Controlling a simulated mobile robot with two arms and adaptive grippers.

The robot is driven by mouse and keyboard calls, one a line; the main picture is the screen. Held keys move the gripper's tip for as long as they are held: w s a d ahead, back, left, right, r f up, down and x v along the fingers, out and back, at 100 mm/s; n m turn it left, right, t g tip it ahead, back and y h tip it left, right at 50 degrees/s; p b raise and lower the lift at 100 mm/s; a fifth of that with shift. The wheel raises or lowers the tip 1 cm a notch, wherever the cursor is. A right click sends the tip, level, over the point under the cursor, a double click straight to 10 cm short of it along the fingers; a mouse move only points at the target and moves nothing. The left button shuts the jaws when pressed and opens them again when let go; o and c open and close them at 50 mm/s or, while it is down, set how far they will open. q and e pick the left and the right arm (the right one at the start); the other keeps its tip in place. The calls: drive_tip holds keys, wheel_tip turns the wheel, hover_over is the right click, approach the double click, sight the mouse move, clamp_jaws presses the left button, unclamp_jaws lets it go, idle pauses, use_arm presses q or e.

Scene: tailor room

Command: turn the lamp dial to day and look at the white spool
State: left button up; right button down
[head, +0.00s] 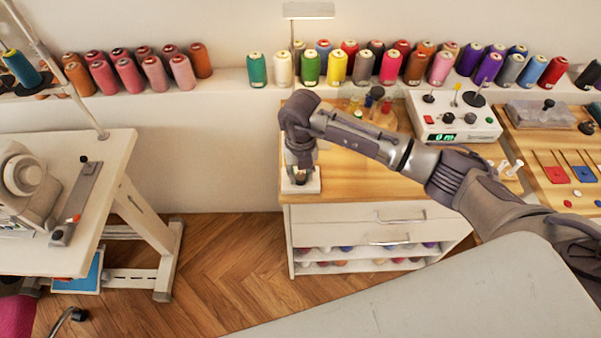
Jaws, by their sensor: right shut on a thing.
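The lamp has a lit head (308,10) at the top and a thin pole that runs down behind my right arm. A small white base (313,186) stands at the left end of the wooden tabletop. My right gripper (300,174) points down onto this base and is shut on the lamp dial. The gripper hides most of the dial, so its setting cannot be read. The white spool (283,69) stands upright on the ledge behind, between a green-teal spool and a green spool. My left gripper is not in view.
Several coloured spools line the wall ledge. A white control box (455,118) with a green display stands right of my forearm. A sewing machine (25,185) is on the left table. Wooden floor (215,265) lies open between the tables. A drawer unit (375,222) is below.

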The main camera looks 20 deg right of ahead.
sight(301, 176)
drive_tip(key=m, duration=0.5)
drive_tip(key=shift+m, duration=0.3)
drive_tip(key=m+p, duration=0.1)
drive_tip(key=m, duration=0.4)
idle(0.4)
drive_tip(key=c, duration=0.8)
unclamp_jaws()
drive_tip(key=shift+c, duration=0.2)
drive_tip(key=shift+r, duration=0.1)
wheel_tip(301, 176, up, 12)
